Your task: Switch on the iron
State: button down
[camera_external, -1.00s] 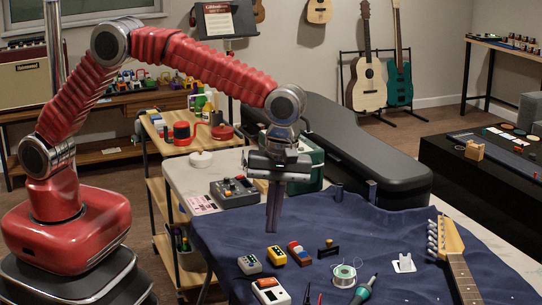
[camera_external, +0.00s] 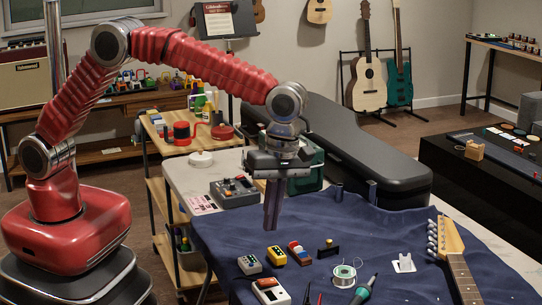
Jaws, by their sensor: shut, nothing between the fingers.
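My gripper (camera_external: 272,228) is shut and empty. It points straight down over the left part of the blue cloth, above the small pedals. A green-handled tool (camera_external: 364,290), which looks like the soldering iron, lies on the cloth at the front, right of a solder spool (camera_external: 345,274). A grey box with dark knobs (camera_external: 234,192) stands on the white table behind and left of my gripper. It may be the iron's station, but its switch is too small to make out.
Several small pedals (camera_external: 276,255) lie on the cloth below my gripper. A guitar neck (camera_external: 458,262) lies at the right and a black guitar case (camera_external: 365,165) stands behind. A white holder (camera_external: 404,263) is near the neck. The cloth's middle right is clear.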

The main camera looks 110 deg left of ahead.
aim_at(262, 281)
jog(key=f, duration=0.4)
jog(key=s+d+f, duration=0.1)
jog(key=f, duration=0.8)
jog(key=shift+s+d+f, duration=0.15)
jog(key=shift+s+d, duration=0.05)
jog(key=shift+s+d+f, duration=0.1)
jog(key=shift+f, duration=0.15)
jog(key=shift+w+a, duration=0.55)
jog(key=shift+a, duration=0.1)
jog(key=shift+r, duration=0.15)
notch_tip(262, 281, up, 14)
jog(key=w+a, duration=0.1)
jog(key=shift+w+a, duration=0.15)
jog(key=shift+w, duration=0.1)
dwell(0.3)
